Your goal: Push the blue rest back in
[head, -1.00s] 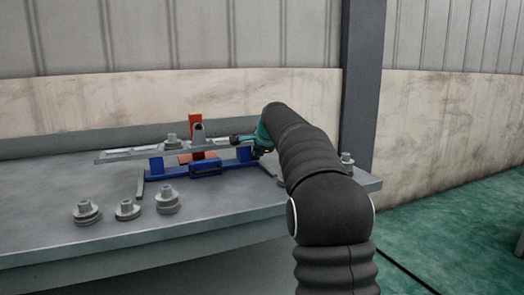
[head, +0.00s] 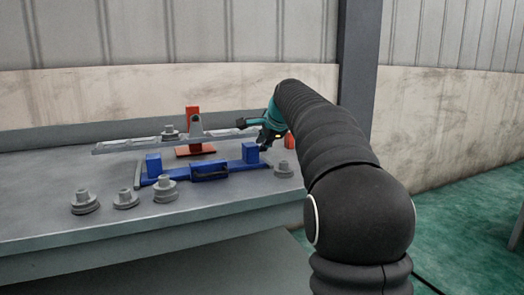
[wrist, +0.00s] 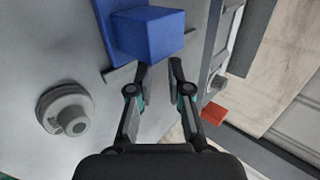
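The blue rest (head: 230,172) is a low bar with a block at each end and a handle in the middle. It lies on the table in front of the grey beam (head: 120,147), its block tops uncovered. The beam is carried by a red post (head: 193,120) and slopes up to the right, with a grey weight (head: 169,132) on its left part. My gripper (head: 255,134) is open and empty, above and beside the rest's right block. In the wrist view that block (wrist: 148,32) is just beyond my parted fingers (wrist: 160,70); contact cannot be told.
Several grey stepped weights stand along the front, including one at far left (head: 85,202) and one close to the rest's left end (head: 164,189). Another stands right of the rest (head: 284,169). A red object (head: 290,141) is partly hidden by my arm. The front middle is clear.

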